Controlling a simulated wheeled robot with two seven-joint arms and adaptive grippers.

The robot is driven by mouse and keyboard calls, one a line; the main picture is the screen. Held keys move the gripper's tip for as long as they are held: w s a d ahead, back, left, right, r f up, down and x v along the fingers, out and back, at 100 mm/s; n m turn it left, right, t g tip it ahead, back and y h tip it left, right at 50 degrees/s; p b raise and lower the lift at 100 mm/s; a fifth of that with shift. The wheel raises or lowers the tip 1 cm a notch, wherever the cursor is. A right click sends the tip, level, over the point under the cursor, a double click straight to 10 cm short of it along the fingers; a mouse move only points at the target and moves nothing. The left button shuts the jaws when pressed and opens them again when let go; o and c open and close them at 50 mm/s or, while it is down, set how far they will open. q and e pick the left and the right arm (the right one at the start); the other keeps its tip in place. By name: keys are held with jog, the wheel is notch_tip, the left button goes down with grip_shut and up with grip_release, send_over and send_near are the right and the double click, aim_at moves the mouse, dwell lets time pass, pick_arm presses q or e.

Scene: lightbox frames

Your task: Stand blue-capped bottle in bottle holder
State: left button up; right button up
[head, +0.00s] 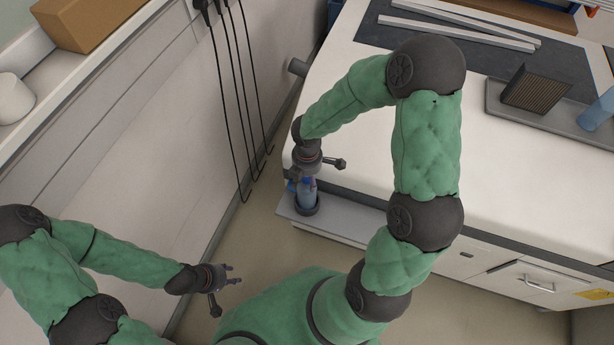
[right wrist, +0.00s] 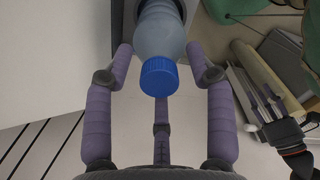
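The blue-capped bottle (head: 308,193) stands roughly upright at a dark round holder (head: 304,211) on the low ledge beside the white bench. Its base appears to be inside the holder's ring. In the right wrist view the blue cap (right wrist: 159,77) faces the camera, with the clear body beyond it. My right gripper (head: 301,180) is over the bottle. Its fingers (right wrist: 159,55) are spread on both sides of the bottle, with narrow gaps showing. The bottle's base is hidden in the right wrist view. My left gripper (head: 232,276) is open and empty, low at the left.
The white bench (head: 350,140) stands to the right of the holder. A grey tray (head: 490,108) with a dark ribbed block (head: 532,92) lies on it.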

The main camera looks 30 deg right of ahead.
jog(key=shift+r, duration=0.2)
notch_tip(320, 180, up, 12)
jog(key=p, duration=0.3)
jog(key=s+a+f+m+y, duration=0.1)
jog(key=s+a+f+m, duration=0.2)
jog(key=f+m, duration=0.3)
jog(key=s+a+f+m+y, duration=0.1)
jog(key=s+a+f+m, duration=0.3)
jog(key=f, duration=0.6)
jog(key=s+a+f+m+y, duration=0.2)
jog(key=s+a+f+m, duration=0.2)
jog(key=a+f+m, duration=0.3)
jog(key=shift+a+f+m, duration=0.25)
jog(key=shift+f+m, duration=0.5)
jog(key=shift+m, duration=0.45)
jog(key=shift+s, duration=0.1)
